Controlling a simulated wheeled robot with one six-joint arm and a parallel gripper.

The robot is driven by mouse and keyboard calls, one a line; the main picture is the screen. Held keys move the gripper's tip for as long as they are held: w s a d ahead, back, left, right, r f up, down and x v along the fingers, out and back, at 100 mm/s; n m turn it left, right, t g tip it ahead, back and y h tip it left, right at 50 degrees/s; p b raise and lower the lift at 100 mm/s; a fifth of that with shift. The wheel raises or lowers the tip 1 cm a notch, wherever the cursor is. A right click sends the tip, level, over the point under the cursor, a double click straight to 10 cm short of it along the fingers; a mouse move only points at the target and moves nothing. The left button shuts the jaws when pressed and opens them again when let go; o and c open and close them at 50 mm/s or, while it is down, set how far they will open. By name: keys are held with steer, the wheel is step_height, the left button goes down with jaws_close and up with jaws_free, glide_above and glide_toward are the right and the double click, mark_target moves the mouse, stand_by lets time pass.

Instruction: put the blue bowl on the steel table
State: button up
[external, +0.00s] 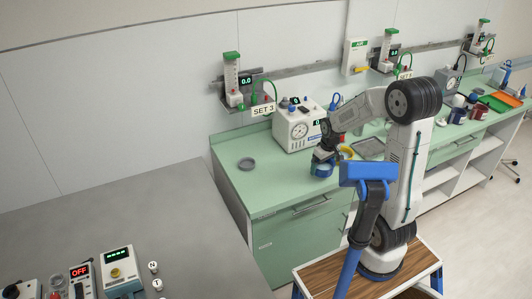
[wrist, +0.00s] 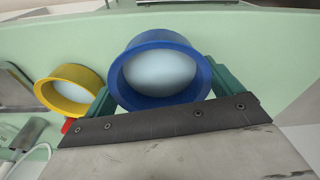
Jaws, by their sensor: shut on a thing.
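The blue bowl (wrist: 117,80) is between the two green fingers of my gripper (wrist: 162,92) in the wrist view, upright with a pale inside. My gripper is shut on it. In the external view the blue bowl (external: 321,171) hangs under my gripper (external: 322,159), at the front of the green counter. I cannot tell whether its base touches the counter. A wide grey surface that looks like the steel table (external: 150,220) fills the lower left of the external view.
A yellow bowl (wrist: 88,76) stands beside the blue bowl on the green counter (external: 285,187).

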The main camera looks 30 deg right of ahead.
steer(key=s+a+r, duration=0.1)
steer(key=s, duration=0.9)
